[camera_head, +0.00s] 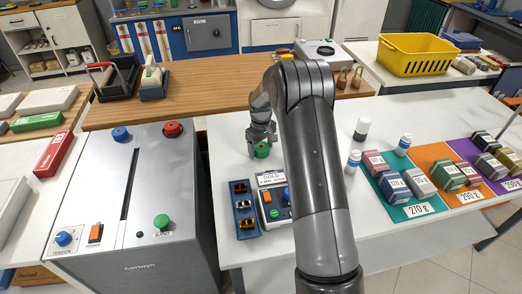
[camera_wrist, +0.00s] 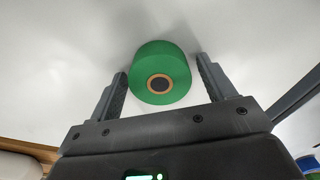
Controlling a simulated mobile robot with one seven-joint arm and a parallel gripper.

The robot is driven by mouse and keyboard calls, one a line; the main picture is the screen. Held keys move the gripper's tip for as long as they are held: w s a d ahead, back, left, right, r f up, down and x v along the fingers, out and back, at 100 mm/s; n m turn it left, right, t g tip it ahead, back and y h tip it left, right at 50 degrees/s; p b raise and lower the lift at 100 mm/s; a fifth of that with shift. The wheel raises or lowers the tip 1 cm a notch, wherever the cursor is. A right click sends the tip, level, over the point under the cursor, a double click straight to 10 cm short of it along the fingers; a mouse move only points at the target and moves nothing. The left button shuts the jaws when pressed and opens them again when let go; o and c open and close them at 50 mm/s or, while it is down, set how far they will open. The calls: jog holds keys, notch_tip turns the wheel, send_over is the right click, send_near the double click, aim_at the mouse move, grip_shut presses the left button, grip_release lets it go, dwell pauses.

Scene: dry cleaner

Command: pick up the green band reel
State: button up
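The green band reel (camera_wrist: 152,58) stands out on a white surface in the wrist view, with a brown core and dark hole facing the camera. It lies between the two fingers of my gripper (camera_wrist: 163,82), with a small gap visible on each side, mostly beyond the fingertips. In the head view the reel (camera_head: 262,150) is on the white table, and my gripper (camera_head: 262,140) is right over it, partly hiding it. My gripper is open and holds nothing.
A small device marked GOLD (camera_head: 274,200) and a blue tray (camera_head: 243,208) stand just in front of the reel. The grey strapping machine (camera_head: 135,215) is to the left. White bottles (camera_head: 361,129) and coloured mats with small boxes (camera_head: 412,210) are to the right.

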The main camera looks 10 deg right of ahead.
jog(key=c, duration=0.9)
